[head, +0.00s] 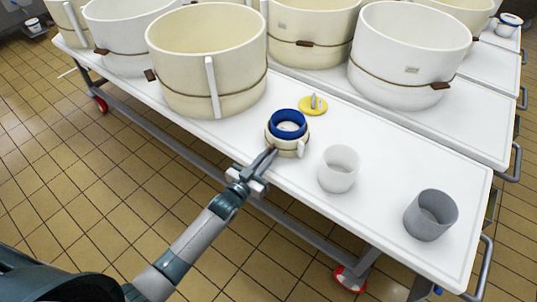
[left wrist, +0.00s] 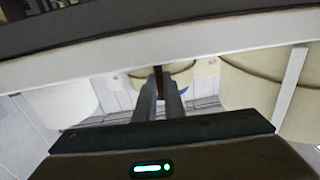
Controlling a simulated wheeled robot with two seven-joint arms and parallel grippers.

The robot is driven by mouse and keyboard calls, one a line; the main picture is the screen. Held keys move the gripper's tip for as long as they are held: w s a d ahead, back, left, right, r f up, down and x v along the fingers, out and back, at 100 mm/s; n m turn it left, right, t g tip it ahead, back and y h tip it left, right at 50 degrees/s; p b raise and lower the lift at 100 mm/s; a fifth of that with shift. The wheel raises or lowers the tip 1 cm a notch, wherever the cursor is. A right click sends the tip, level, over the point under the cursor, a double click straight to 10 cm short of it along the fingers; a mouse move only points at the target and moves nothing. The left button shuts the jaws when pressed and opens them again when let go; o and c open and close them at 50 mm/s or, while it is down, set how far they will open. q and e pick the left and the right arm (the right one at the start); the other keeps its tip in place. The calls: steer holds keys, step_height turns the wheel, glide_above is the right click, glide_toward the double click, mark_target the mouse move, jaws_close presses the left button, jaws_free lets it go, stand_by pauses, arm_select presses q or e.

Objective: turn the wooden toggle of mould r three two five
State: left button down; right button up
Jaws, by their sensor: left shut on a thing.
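A small cream mould (head: 287,143) with a blue inner ring (head: 288,124) stands upright on the white table, near its front edge. A cord runs around it and a pale upright piece sits on its right side. My left gripper (head: 270,155) reaches its front left side. In the left wrist view the fingers (left wrist: 159,95) are shut on the brown wooden toggle (left wrist: 158,78), with the cream mould (left wrist: 184,73) behind. In the head view the fingers mostly hide the toggle. I cannot read a number on this mould. My right gripper is not in view.
A yellow lid (head: 313,105) with a grey handle lies behind the mould. A white cup (head: 339,170) and a grey cup (head: 431,216) stand to its right. Large cream (head: 235,60) and white moulds (head: 405,60) stand behind.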

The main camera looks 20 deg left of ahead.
arm_select(q)
steer(key=c, duration=1.8)
jaws_free()
steer(key=shift+c, duration=0.2)
steer(key=v, duration=1.7)
steer(key=shift+s, duration=0.2)
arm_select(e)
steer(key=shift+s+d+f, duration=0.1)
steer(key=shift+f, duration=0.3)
arm_select(q)
steer(key=shift+r, duration=0.1)
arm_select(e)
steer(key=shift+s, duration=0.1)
